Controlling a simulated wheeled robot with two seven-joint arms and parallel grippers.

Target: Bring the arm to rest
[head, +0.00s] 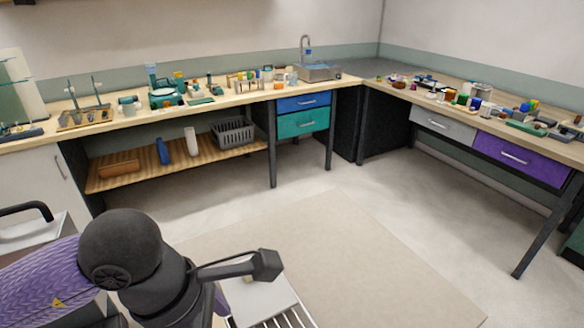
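My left arm comes in from the lower left, with a purple patterned link and a dark rounded joint, held low over the floor. No fingers of the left gripper show; I cannot make out the gripper. My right arm and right gripper are not in view. No glass rod can be told apart among the small items on the benches.
A wooden bench (225,99) along the back carries lab items and a sink (318,72). Blue (303,103) and teal (303,122) drawers are shut. A second bench at right has shut grey (440,124) and purple (520,157) drawers. The middle floor (330,240) is clear.

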